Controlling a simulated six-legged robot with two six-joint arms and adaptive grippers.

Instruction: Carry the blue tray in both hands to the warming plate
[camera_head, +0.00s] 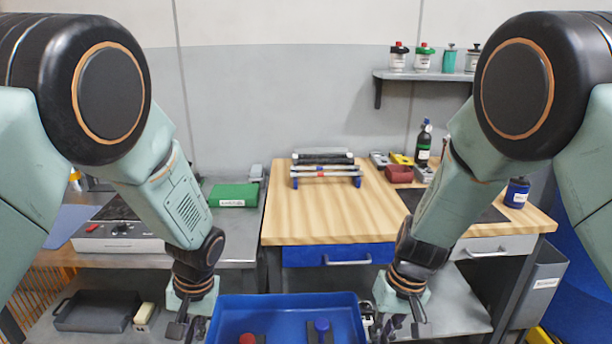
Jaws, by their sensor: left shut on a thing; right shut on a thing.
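The blue tray (232,307) is at the bottom centre of the head view, its near part cut off by the frame edge. My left gripper (197,328) is shut on the tray's left side. My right gripper (376,328) is shut on its right side. The tray looks roughly level. The warming plate (118,230), a white unit with a dark top, a red switch and a knob, sits on the grey bench at left, partly hidden by my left arm.
A green case (233,195) lies on the grey bench, right of the warming plate. A wooden workbench (330,220) with a blue drawer (300,255) stands ahead, with a rack (325,170) and bottles on it. A dark pan (97,311) lies on the lower left shelf.

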